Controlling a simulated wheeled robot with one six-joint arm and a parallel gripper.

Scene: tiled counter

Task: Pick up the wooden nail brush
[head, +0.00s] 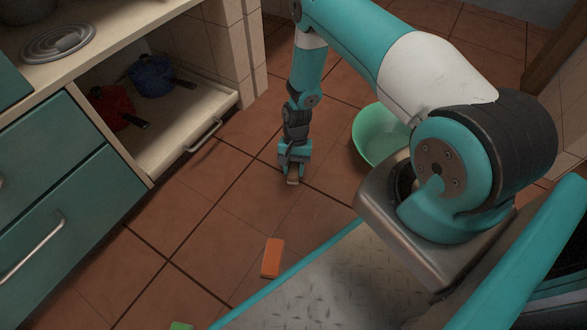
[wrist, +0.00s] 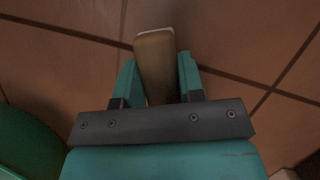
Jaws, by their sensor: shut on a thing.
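The wooden nail brush (wrist: 155,62) is a tan block with a pale far end. It lies between the two teal fingers of my gripper (wrist: 158,80) in the wrist view, and its near end is hidden by the gripper body. In the head view my gripper (head: 294,172) points straight down at the floor tiles, shut on the brush (head: 292,181), of which only a small end shows. I cannot tell whether the brush touches the floor.
A green bowl (head: 372,140) stands on the floor right of my gripper. An orange block (head: 272,258) lies nearer, and a green item (head: 181,326) shows at the bottom edge. An open drawer (head: 190,125) with a red pot (head: 112,106) and a blue pot (head: 152,76) is at left.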

